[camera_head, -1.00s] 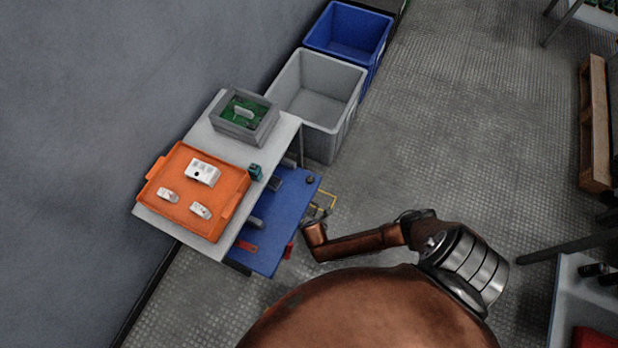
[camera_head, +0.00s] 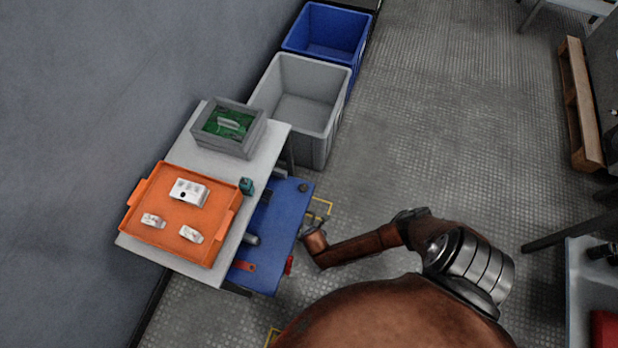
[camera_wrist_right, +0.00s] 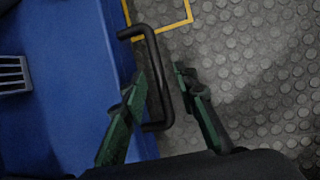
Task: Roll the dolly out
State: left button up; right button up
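The dolly (camera_head: 285,215) is a blue flat platform, partly under a white table and sticking out on its right side. In the right wrist view its blue deck (camera_wrist_right: 55,75) fills the left, and a black U-shaped handle (camera_wrist_right: 158,75) stands out from its edge. My right gripper (camera_wrist_right: 160,72) has two green fingers spread apart, one on each side of the handle's long bar. Firm contact does not show. In the head view my copper-coloured right arm reaches the dolly's right edge; its fingers are mostly hidden there. My left gripper is out of view.
The white table (camera_head: 262,165) carries an orange tray (camera_head: 165,225) and a grey box (camera_head: 228,128) with green contents. Grey (camera_head: 318,140) and blue (camera_head: 327,35) bins stand behind. The floor between is open, with yellow marks (camera_head: 322,206) by the dolly.

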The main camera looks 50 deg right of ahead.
grip_shut()
dwell(0.3)
dwell(0.5)
